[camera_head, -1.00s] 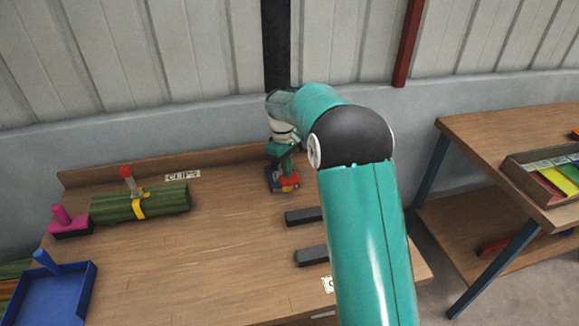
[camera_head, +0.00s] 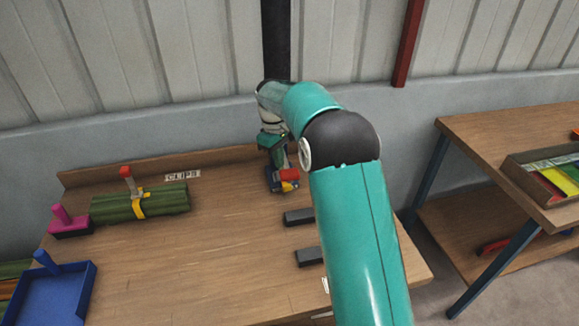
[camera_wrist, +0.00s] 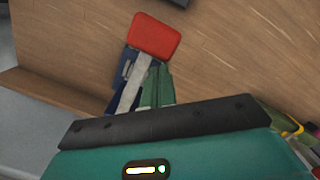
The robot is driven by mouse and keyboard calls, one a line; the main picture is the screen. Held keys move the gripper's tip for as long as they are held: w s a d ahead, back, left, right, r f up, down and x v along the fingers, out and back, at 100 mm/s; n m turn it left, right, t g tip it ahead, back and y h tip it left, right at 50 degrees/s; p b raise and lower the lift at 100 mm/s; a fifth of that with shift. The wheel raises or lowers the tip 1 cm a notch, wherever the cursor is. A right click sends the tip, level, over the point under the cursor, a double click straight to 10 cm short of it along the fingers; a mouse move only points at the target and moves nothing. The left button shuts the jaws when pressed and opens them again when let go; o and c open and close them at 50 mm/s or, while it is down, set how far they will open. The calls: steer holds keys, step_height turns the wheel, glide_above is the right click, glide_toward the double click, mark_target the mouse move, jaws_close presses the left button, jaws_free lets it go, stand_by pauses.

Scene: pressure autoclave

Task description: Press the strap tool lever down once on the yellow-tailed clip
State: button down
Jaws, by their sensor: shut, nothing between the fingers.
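A dark blue tool (camera_head: 272,184) with a red-ended lever (camera_head: 289,174) stands at the back right of the bench, with a small yellow part (camera_head: 288,187) below the red end. The wrist view shows the red end (camera_wrist: 154,36) large, its grey lever arm (camera_wrist: 128,97) running down beside my fingers. My gripper (camera_head: 279,160) is shut and empty, close beside this lever; whether it touches is unclear. Its green fingers (camera_wrist: 157,86) partly hide the tool. At the left, a green bundle (camera_head: 108,209) carries a yellow strap (camera_head: 139,207) and a second, upright red-topped lever (camera_head: 127,173).
A magenta handled block (camera_head: 70,224) and a blue tray (camera_head: 60,298) are at the left. Two dark grey blocks (camera_head: 300,216) lie right of the middle, near my arm. A raised back edge runs behind the tool. The bench middle is clear.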

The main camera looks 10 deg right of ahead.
step_height(320, 180, up, 13)
steer(key=w, duration=0.1)
steer(key=shift+a, duration=0.4)
stand_by(0.6)
steer(key=s+d+r+m+t, duration=0.1)
steer(key=s+r+m+t, duration=0.1)
steer(key=s+r, duration=0.5)
steer(key=s+r+m+t, duration=0.1)
steer(key=s+r+m, duration=0.1)
steer(key=s, duration=0.9)
steer(key=s+f+m+t, duration=0.1)
steer(key=s+f, duration=0.3)
steer(key=s, duration=0.6)
steer(key=s+d+f+m+t, duration=0.1)
steer(key=s+f, duration=0.3)
steer(key=s, duration=0.7)
steer(key=shift+d+m+t+y, duration=0.15)
steer(key=shift+m+t+y, duration=0.25)
steer(key=shift+m+t, duration=0.45)
